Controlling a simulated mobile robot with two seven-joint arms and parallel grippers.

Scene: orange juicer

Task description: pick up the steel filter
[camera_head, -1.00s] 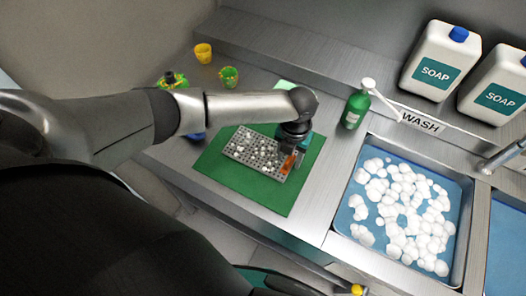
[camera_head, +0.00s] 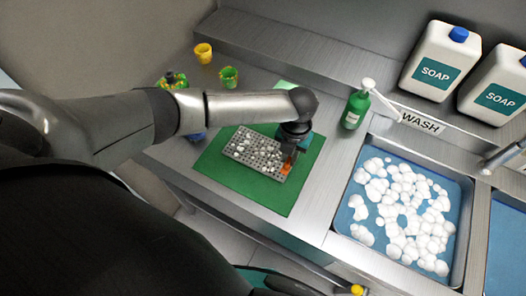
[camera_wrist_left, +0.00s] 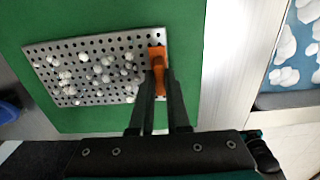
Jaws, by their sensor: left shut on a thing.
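The steel filter (camera_head: 252,150) is a perforated grey plate with an orange handle at its right end. It lies on a green mat (camera_head: 283,203), with several small white bits on it. My left gripper (camera_head: 288,163) is over the right end of the filter. In the left wrist view, the filter (camera_wrist_left: 85,87) spreads left of the fingers, and the left gripper (camera_wrist_left: 158,85) is shut on its orange handle (camera_wrist_left: 157,57). In the head view the wrist and fingers hide part of the filter's right end. My right gripper is not seen.
A sink (camera_head: 350,225) with blue water and white foam is to the right. A green soap pump bottle (camera_head: 353,110) stands behind the mat's right side. Yellow (camera_head: 203,53) and green (camera_head: 229,76) cups stand at the back left. Two white soap jugs (camera_head: 438,62) are at the back right.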

